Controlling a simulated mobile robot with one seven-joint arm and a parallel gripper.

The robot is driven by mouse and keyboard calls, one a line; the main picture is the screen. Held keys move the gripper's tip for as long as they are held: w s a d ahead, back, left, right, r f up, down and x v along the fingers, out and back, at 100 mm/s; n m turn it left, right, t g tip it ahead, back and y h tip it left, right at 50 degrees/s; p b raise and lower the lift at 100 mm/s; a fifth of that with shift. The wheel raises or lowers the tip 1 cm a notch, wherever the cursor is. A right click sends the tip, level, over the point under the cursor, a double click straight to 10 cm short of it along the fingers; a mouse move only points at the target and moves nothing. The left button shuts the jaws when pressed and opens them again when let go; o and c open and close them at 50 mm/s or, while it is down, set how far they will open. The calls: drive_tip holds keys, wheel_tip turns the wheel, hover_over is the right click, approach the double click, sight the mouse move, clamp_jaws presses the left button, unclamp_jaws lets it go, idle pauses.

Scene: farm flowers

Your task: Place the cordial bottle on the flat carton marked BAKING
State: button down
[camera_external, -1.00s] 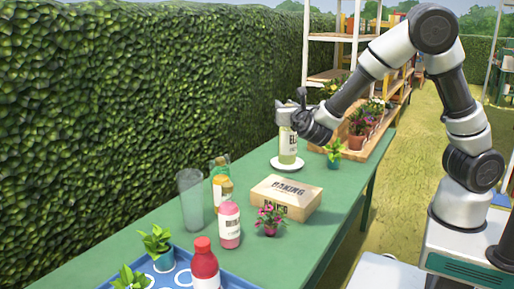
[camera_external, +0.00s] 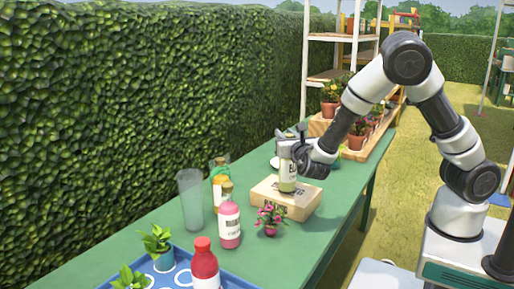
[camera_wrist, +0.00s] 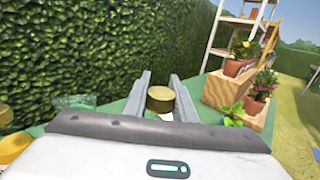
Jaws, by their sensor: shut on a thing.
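The cordial bottle (camera_external: 287,180), pale yellow-green with a white label, is upright over the flat carton (camera_external: 268,198). Its base is at or just above the carton's top; I cannot tell whether they touch. The carton is tan cardboard, and the bottle hides most of its BAKING marking. My gripper (camera_external: 288,152) is shut on the bottle near its top. In the wrist view, the bottle's gold cap (camera_wrist: 160,98) sits between my two fingers (camera_wrist: 162,93).
A pink bottle (camera_external: 229,222), a clear glass (camera_external: 191,200) and a small pink-flowered plant (camera_external: 269,216) stand left of and before the carton. Potted plants (camera_external: 357,135) stand behind.

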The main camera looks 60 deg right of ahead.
drive_tip(key=shift+f, duration=0.1)
drive_tip(key=c, duration=1.5)
unclamp_jaws()
drive_tip(key=shift+o, duration=0.2)
